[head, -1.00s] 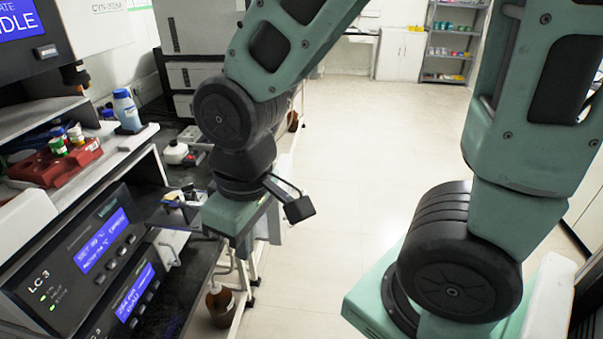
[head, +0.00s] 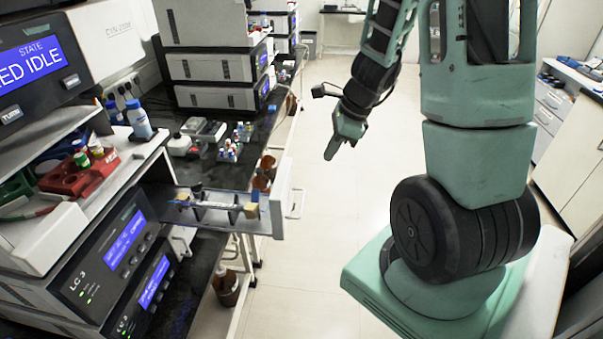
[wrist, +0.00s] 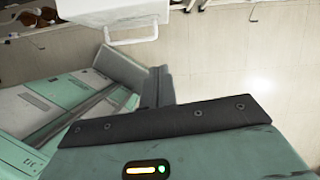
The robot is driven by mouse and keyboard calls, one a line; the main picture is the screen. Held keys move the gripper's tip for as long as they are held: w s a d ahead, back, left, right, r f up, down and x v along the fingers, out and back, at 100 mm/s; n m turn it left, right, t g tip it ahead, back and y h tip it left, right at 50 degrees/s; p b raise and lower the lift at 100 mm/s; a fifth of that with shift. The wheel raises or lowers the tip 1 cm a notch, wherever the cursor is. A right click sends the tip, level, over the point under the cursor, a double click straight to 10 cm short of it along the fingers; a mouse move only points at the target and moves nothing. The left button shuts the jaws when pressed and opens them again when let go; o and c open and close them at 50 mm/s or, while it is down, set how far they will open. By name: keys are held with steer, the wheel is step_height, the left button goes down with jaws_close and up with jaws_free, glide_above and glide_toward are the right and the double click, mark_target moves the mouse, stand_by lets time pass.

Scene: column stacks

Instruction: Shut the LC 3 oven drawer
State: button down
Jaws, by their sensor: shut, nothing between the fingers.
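The drawer's pale front panel (head: 283,200) has a bracket handle (head: 297,204). The front and handle (wrist: 135,40) also show at the top of the wrist view. My gripper (head: 332,153) is shut and empty, over the floor to the right of the drawer front and apart from it. In the wrist view, my dark finger (wrist: 161,86) shows below the handle.
Grey instruments (head: 215,65) and small vials are farther back. Brown bottles (head: 227,287) hang or stand by the bench edge. The aisle floor (head: 320,230) is clear.

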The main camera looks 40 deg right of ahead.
steer(key=w+a+f+m, duration=0.1)
steer(key=w+a+f, duration=0.2)
steer(key=w+f, duration=0.3)
steer(key=shift+a+f, duration=0.4)
steer(key=shift+f, duration=1.35)
steer(key=shift+w, duration=0.15)
